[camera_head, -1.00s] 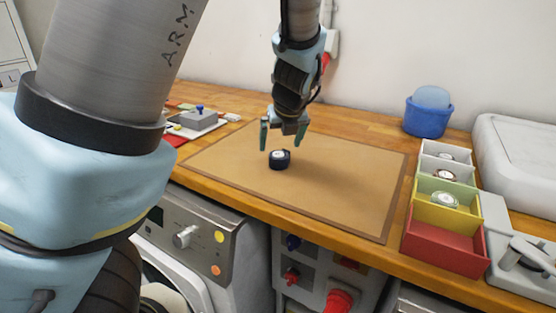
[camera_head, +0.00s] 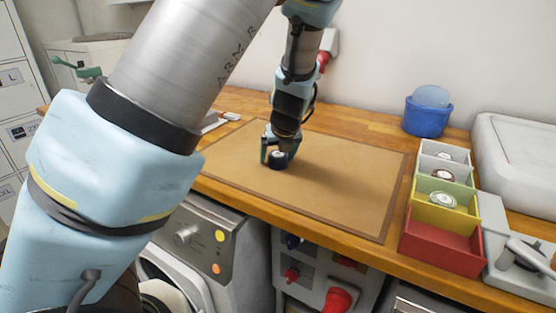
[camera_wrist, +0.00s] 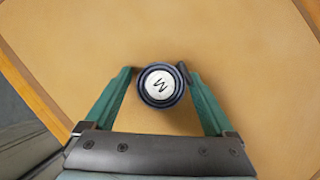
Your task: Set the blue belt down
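The blue belt (camera_head: 277,161) is a dark navy roll with a white round label on top. It lies on the tan mat (camera_head: 330,200), and in the wrist view the belt (camera_wrist: 145,94) shows a label marked M. My gripper (camera_head: 278,152) is low over the mat, with its green fingers on either side of the belt. In the wrist view the fingertips of my gripper (camera_wrist: 160,72) are apart, with a narrow gap on the left of the roll. The right fingertip is very near the belt's loose end; contact there is unclear.
A stepped row of grey, yellow and red bins (camera_head: 443,247) stands right of the mat, with rolled belts in several. A blue tub (camera_head: 427,118) stands behind, and a pale grey case (camera_head: 520,160) is at the far right. The mat's right half is clear.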

